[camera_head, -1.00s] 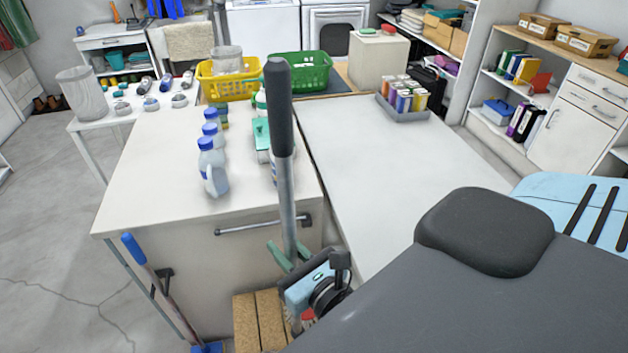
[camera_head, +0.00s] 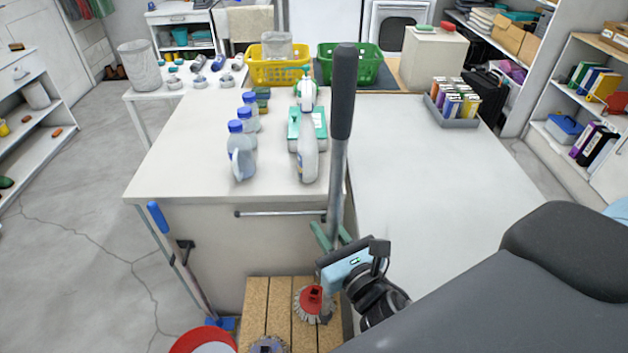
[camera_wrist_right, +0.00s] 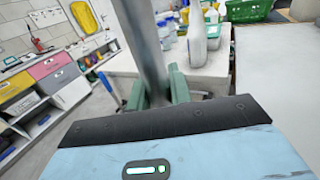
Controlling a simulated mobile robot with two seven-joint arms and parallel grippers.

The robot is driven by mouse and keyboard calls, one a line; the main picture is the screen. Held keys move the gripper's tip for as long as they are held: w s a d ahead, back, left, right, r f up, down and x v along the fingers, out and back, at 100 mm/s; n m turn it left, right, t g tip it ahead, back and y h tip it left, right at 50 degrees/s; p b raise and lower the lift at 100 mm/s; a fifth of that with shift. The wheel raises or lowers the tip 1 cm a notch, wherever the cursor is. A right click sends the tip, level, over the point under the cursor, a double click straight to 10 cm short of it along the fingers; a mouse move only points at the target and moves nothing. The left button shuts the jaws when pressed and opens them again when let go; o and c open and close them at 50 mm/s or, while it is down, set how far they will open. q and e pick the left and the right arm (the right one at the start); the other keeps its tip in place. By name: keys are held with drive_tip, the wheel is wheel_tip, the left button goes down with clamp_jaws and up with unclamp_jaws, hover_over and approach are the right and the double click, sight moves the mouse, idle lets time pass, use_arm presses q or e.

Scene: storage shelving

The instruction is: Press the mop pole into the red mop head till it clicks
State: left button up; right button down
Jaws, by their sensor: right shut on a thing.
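The mop pole (camera_head: 338,150) is a grey metal tube with a black grip at its top. My right gripper (camera_head: 324,236) has green fingers shut on the pole's lower part, holding it nearly upright. The pole also shows between the fingers in the right wrist view (camera_wrist_right: 148,50). The red mop head (camera_head: 312,303) has a red socket and grey strands. It sits on the slatted wooden stand, just below and slightly left of my gripper. The pole's lower end is partly hidden by the gripper, so I cannot tell whether it touches the mop head. My left gripper is not in view.
A second mop head (camera_head: 268,346) lies on the wooden stand (camera_head: 257,305). A red-rimmed bucket (camera_head: 190,341) and a blue-handled tool (camera_head: 180,255) are left of it. The white counter (camera_head: 190,170) with bottles (camera_head: 240,158) and its bar handle (camera_head: 275,213) stand close behind the pole.

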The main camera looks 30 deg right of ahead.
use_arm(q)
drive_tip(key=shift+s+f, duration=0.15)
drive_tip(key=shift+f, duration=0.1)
use_arm(e)
drive_tip(key=w+d+h, duration=0.1)
drive_tip(key=w+d, duration=0.2)
drive_tip(key=w, duration=1)
drive_tip(key=shift+d+m, duration=0.2)
drive_tip(key=shift+m, duration=0.1)
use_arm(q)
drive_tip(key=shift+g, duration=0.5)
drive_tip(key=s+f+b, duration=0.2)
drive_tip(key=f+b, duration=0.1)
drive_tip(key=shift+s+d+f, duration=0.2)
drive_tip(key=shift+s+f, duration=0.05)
use_arm(e)
wheel_tip(320, 180, down, 6)
drive_tip(key=shift+r, duration=0.15)
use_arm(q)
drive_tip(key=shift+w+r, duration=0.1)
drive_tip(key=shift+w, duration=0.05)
use_arm(e)
drive_tip(key=shift+f, duration=0.2)
